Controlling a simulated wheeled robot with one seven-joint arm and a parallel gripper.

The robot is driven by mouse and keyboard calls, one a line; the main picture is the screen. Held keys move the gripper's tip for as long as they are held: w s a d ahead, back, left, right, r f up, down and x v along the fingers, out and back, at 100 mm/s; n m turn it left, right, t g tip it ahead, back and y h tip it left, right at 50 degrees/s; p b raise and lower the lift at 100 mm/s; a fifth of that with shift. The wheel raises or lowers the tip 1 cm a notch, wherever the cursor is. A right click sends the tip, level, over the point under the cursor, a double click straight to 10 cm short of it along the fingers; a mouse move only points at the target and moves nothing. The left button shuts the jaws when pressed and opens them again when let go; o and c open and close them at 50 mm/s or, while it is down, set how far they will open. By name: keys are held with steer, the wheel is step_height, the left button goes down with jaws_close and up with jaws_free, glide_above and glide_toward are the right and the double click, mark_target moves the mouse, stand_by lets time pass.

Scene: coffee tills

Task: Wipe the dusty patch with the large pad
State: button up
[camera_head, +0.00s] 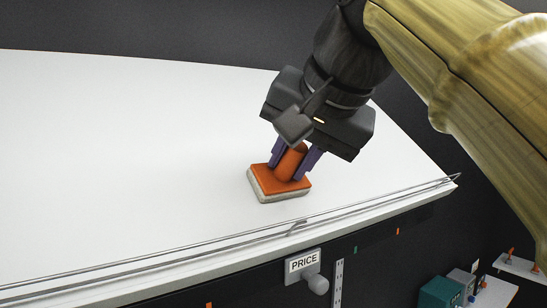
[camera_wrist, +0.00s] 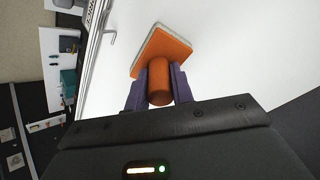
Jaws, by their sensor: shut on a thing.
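The large pad (camera_head: 266,188) has an orange top with an upright round orange handle and a pale grey layer underneath. My gripper (camera_head: 291,162) has purple fingers shut on the handle from both sides. The pad is at or very near the white counter top (camera_head: 120,150), close to its front rail; I cannot tell whether it presses on it. In the wrist view the pad (camera_wrist: 166,45) lies ahead of the fingers (camera_wrist: 160,85), with its handle between them. No dusty patch can be made out on the white surface.
A thin metal rail (camera_head: 200,248) runs along the counter's front edge. A PRICE sign (camera_head: 303,262) with a grey knob hangs below it. A teal box (camera_head: 440,292) and small items stand lower right. The counter left of the pad is clear.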

steer(key=shift+w+d, duration=0.15)
steer(key=shift+d, duration=0.1)
steer(key=shift+w+d, duration=0.45)
steer(key=shift+d, duration=0.25)
steer(key=shift+w+d, duration=0.4)
steer(key=shift+d, duration=0.3)
steer(key=shift+w+d+f, duration=0.1)
steer(key=shift+w+d, duration=0.35)
steer(key=shift+d, duration=0.25)
steer(key=shift+w+d, duration=0.4)
steer(key=shift+d, duration=0.25)
steer(key=shift+s+a, duration=0.45)
steer(key=shift+a, duration=0.25)
steer(key=shift+s+a, duration=0.4)
steer(key=shift+a, duration=0.25)
steer(key=shift+s+a, duration=0.45)
steer(key=shift+a, duration=0.3)
steer(key=shift+s+a, duration=0.45)
steer(key=shift+a, duration=0.3)
